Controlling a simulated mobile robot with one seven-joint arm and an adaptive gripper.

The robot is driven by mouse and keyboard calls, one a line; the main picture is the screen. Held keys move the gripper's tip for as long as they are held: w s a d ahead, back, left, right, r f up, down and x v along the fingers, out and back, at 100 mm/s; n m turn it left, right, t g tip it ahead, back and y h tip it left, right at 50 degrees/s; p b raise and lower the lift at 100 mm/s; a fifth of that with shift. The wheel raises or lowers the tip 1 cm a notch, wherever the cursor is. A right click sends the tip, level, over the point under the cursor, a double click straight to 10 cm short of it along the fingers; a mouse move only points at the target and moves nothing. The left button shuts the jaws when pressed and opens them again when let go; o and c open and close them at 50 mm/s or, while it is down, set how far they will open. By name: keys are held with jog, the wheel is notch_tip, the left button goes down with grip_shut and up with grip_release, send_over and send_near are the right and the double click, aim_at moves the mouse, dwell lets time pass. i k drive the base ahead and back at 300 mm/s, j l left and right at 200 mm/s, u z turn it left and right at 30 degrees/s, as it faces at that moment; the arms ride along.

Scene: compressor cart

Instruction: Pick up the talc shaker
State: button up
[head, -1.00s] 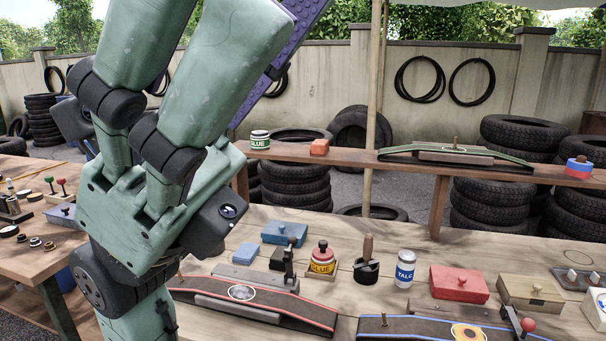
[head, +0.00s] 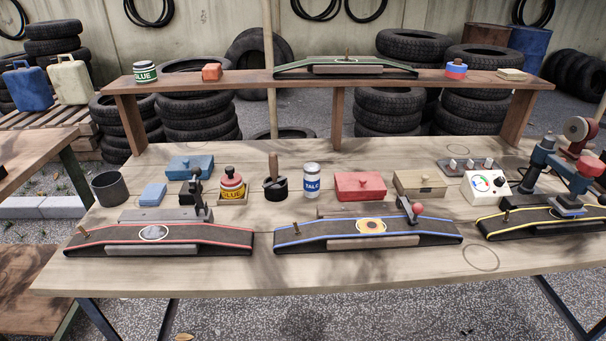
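The talc shaker (head: 312,181) is a small white cylinder with a blue band lettered TALC and a grey-white top. It stands upright on the wooden workbench (head: 200,275), in the middle of the head view. A black pot with a wooden-handled tool (head: 275,182) stands close on its left, and a red box with a knob (head: 360,186) on its right. The blue-edged belt ramp (head: 367,235) lies in front of it. My gripper is not in view.
A red-edged ramp (head: 160,240) lies front left and a yellow-edged one (head: 545,219) front right. A raised shelf (head: 300,84) crosses behind. The bench's front strip is mostly clear.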

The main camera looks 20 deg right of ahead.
aim_at(312, 170)
jog(key=l+z, duration=0.15)
jog(key=l, duration=0.35)
jog(key=i+l+z, duration=0.15)
jog(key=l, duration=0.3)
jog(key=l+z, duration=0.15)
jog(key=l, duration=0.3)
jog(key=i, duration=0.05)
